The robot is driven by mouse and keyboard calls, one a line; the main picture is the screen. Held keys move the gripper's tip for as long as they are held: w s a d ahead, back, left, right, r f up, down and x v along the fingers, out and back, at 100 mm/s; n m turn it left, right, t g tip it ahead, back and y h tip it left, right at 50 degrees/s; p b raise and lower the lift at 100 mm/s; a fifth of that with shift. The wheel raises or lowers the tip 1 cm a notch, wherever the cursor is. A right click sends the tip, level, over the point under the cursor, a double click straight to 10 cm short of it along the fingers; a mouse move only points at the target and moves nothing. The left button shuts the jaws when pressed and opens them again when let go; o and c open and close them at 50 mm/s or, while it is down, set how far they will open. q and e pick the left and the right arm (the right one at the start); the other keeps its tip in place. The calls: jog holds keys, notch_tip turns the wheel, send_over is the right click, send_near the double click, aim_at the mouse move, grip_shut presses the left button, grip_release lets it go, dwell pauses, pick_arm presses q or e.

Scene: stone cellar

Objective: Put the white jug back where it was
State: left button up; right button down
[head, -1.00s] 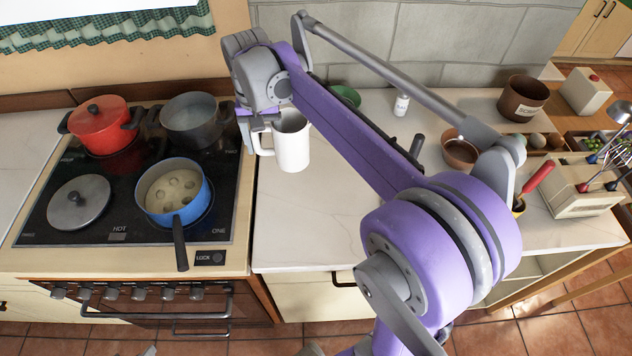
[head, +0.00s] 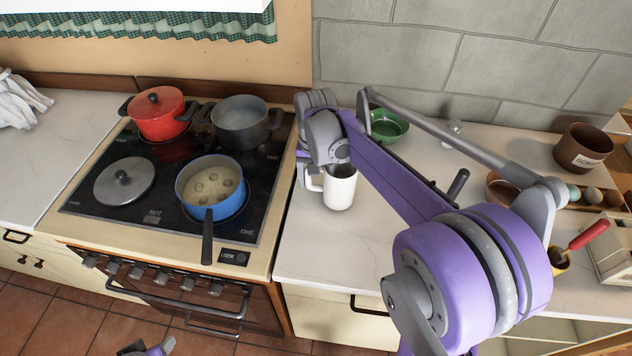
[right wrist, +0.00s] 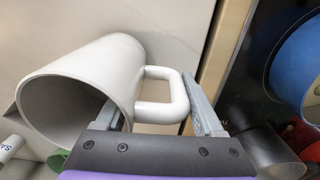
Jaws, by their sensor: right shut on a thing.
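The white jug (head: 340,187) is upright over the pale counter (head: 310,245), just right of the stove. I cannot tell whether its base touches the counter. My right gripper (head: 312,172) is at its left side, shut on the handle. In the right wrist view the jug (right wrist: 95,75) is large, its open mouth towards the lower left. There the gripper (right wrist: 162,112) has its fingers on either side of the handle. A small purple and grey part, perhaps of my left gripper (head: 147,348), shows at the bottom edge; its fingers are unclear.
The stove (head: 150,225) holds a red pot (head: 158,112), a grey pot (head: 240,122) and a blue saucepan (head: 210,182). A green bowl (head: 388,126) stands behind the jug. A brown pot (head: 583,148) is at the right. The counter in front of the jug is clear.

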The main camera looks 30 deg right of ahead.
jog(key=shift+f, duration=0.4)
jog(key=shift+f, duration=0.1)
grip_release()
notch_tip(320, 180, up, 12)
jog(key=shift+r+p, duration=0.15)
jog(key=shift+p, duration=0.25)
